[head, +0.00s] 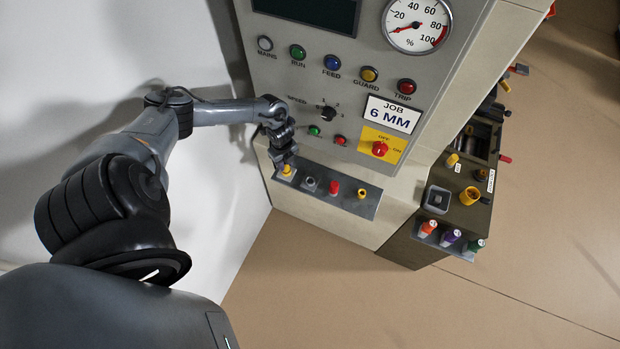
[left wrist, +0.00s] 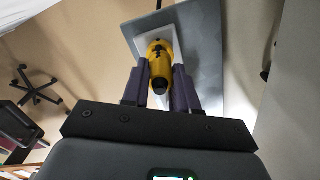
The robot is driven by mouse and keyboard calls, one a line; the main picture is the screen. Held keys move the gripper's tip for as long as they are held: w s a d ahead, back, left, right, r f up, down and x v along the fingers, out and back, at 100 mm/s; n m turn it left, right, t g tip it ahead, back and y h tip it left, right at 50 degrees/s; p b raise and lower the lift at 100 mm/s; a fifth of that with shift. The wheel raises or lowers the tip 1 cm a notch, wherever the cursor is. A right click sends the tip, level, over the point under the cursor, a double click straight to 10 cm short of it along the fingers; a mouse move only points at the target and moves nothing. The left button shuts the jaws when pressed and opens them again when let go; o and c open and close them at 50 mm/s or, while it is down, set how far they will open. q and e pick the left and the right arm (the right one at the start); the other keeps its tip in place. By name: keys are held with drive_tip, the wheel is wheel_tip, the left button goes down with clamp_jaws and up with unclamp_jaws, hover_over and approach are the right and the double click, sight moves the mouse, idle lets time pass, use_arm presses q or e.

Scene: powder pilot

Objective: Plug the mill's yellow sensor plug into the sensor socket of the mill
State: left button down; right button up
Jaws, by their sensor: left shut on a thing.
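The yellow plug (head: 287,171) is at the left end of the grey ledge (head: 345,203) below the mill's control panel. My left gripper (head: 286,160) is shut on it from above. In the left wrist view the yellow plug (left wrist: 161,62) sits between the two fingers of my left gripper (left wrist: 160,88), with a grey plate behind it. Whether the plug is seated or just above the ledge I cannot tell. Along the ledge to the right are a dark grey fitting (head: 310,183), a red plug (head: 334,187) and another yellow fitting (head: 361,193). The right gripper is out of view.
The panel above carries a row of lamps, a black speed knob (head: 328,114), a red switch on a yellow plate (head: 380,148) and a gauge (head: 416,24). A side bench (head: 440,250) with several coloured bottles stands at the right. The floor in front is clear.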

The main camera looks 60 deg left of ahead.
use_arm(q)
drive_tip(key=shift+f+b, duration=0.3)
drive_tip(key=shift+f, duration=0.2)
idle(0.4)
drive_tip(key=c, duration=0.8)
unclamp_jaws()
drive_tip(key=shift+c, duration=0.2)
drive_tip(key=shift+c, duration=1.2)
